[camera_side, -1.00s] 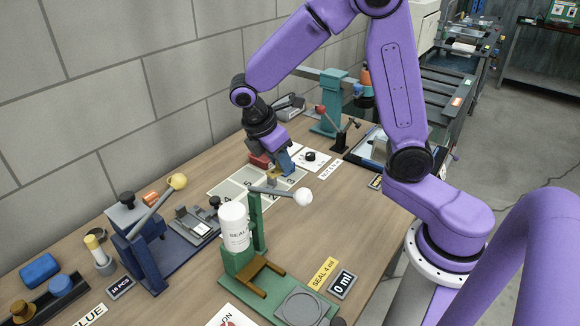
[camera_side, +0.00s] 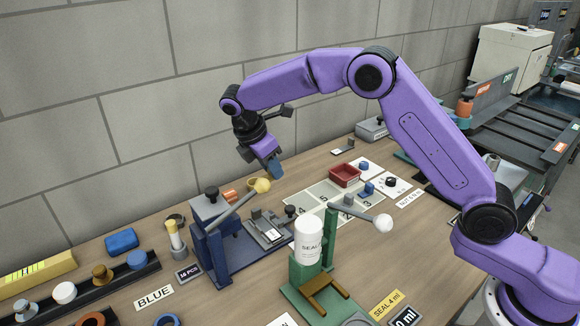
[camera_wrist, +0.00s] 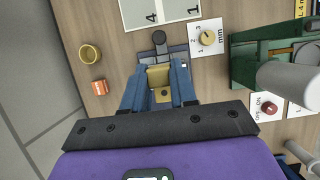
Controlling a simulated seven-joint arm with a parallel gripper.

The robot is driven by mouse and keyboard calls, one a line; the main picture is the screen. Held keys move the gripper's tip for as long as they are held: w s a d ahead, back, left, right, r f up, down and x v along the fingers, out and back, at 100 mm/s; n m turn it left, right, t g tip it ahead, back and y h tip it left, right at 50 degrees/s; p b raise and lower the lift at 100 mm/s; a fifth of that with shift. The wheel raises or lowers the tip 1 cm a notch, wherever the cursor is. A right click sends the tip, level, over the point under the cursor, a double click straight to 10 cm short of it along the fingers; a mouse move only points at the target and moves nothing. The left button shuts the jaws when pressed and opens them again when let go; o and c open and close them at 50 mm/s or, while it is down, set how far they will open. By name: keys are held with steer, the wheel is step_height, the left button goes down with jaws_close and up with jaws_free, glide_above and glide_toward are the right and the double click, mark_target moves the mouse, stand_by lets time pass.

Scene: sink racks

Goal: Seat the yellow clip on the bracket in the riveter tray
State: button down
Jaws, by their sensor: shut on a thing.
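The clip is hard to make out in the side view. The riveter's tray (camera_side: 245,242) holds a grey metal piece, likely the bracket (camera_side: 268,228), clear below my gripper. In the wrist view the clip and fingers hide most of the tray.
A green press (camera_side: 330,240) with a white seal bottle (camera_side: 308,240) stands to the right. A numbered mat (camera_side: 325,193), red bin (camera_side: 345,175) and blue part (camera_side: 367,188) lie behind it. The wall is close at the back.

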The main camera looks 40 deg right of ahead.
steer(key=shift+w+a+f, duration=0.1)
steer(key=shift+f, duration=3)
steer(key=shift+w+a+f, duration=0.1)
steer(key=shift+f, duration=2.95)
steer(key=shift+f, duration=1.4)
steer(key=c, duration=0.8)
jaws_free()
steer(key=v, duration=1.7)
steer(key=shift+r, duration=0.25)
